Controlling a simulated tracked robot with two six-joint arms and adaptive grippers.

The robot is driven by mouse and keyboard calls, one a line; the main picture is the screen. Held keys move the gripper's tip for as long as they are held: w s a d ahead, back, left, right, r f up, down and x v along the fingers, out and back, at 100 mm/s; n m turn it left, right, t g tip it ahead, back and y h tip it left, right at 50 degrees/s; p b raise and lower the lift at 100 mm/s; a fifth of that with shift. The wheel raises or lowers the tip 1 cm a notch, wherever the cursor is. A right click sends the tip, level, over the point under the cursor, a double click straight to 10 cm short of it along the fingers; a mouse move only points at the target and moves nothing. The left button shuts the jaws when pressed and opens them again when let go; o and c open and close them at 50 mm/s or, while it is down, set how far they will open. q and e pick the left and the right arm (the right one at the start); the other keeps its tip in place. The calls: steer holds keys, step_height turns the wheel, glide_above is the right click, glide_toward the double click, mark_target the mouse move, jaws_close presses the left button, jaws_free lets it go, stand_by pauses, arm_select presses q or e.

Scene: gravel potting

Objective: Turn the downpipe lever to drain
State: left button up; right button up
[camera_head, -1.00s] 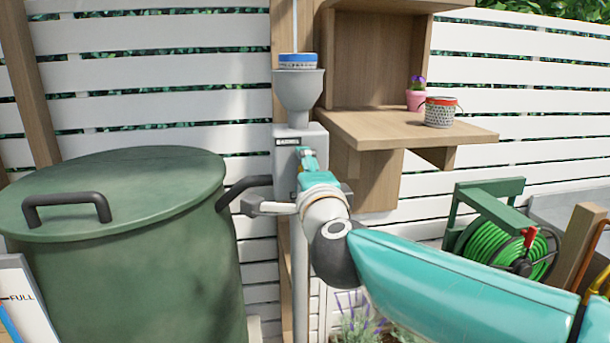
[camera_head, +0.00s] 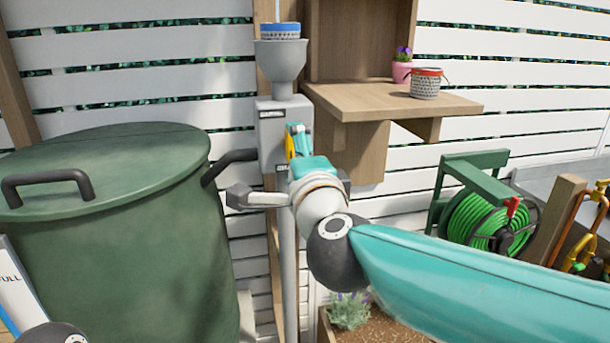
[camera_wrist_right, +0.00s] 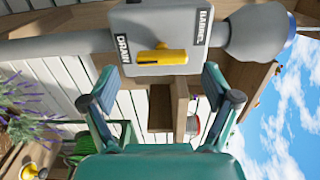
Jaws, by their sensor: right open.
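The grey downpipe diverter box (camera_head: 270,128) stands on the pipe below a grey funnel. In the right wrist view the box (camera_wrist_right: 185,20) carries a DRAIN label (camera_wrist_right: 122,50) at its left and a BARREL label (camera_wrist_right: 203,27) at its right. The yellow lever (camera_wrist_right: 160,57) lies between them, its length running left to right there; I cannot tell which end is its pivot. The lever (camera_head: 290,146) also shows partly in the head view. My right gripper (camera_wrist_right: 158,80) is open and empty, its fingers apart in front of the box, with no visible contact. My left gripper is out of view.
A green lidded barrel (camera_head: 130,230) stands at the left, joined to the box by a dark pipe. A wooden shelf (camera_head: 390,100) with pots juts out at the right of the box. A green hose reel (camera_head: 490,215) stands farther right.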

steer(key=s+d, duration=0.1)
steer(key=s, duration=0.6)
steer(key=shift+d, duration=0.2)
steer(key=shift+f, duration=0.1)
